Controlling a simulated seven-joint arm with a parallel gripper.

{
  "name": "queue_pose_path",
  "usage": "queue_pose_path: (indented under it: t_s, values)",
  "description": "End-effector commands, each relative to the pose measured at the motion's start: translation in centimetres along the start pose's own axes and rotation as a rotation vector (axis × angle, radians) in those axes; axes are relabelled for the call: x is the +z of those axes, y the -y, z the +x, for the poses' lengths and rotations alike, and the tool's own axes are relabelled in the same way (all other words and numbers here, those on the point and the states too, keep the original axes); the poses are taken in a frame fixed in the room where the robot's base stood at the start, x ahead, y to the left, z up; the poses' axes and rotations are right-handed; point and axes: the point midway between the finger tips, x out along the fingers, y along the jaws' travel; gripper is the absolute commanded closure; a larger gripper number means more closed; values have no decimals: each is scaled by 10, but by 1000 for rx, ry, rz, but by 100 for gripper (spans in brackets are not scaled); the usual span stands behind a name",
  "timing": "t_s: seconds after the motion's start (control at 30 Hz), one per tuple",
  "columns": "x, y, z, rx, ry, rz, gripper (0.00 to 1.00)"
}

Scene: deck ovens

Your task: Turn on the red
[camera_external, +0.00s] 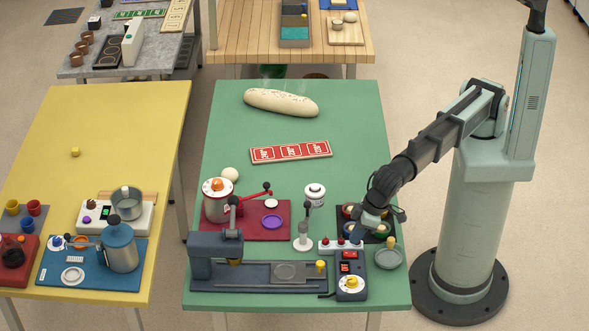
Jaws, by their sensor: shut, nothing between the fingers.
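A white strip (341,246) with several small red knobs or switches lies near the front right of the green table (225,140). Just in front of it stands a dark control box (350,287) with a red panel and a pale dial. Which of these red parts is on is too small to tell. My gripper (364,224) is low over the table, just behind and right of the strip, beside a dark tray (392,235) of coloured round pieces. It is shut and empty. The arm covers part of the tray, and contact cannot be told.
A grey machine (215,255) with a long base fills the table's front edge. A red board (280,233) with a pot and lever, a white stand (303,242) and a grey dish (389,259) are close by.

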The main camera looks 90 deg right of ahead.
Motion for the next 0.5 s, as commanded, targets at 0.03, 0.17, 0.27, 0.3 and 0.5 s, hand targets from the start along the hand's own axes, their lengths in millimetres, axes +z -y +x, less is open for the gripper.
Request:
queue_pose_path:
  t_s: [0.03, 0.17, 0.27, 0.3, 0.5]
  values:
    - [0, 0, 8, 1, 1, 0, 100]
    - [0, 0, 25, 1, 1, 0, 100]
    - [0, 0, 34, 1, 1, 0, 100]
    - [0, 0, 37, 1, 1, 0, 100]
    - [0, 0, 44, 0, 0, 0, 100]
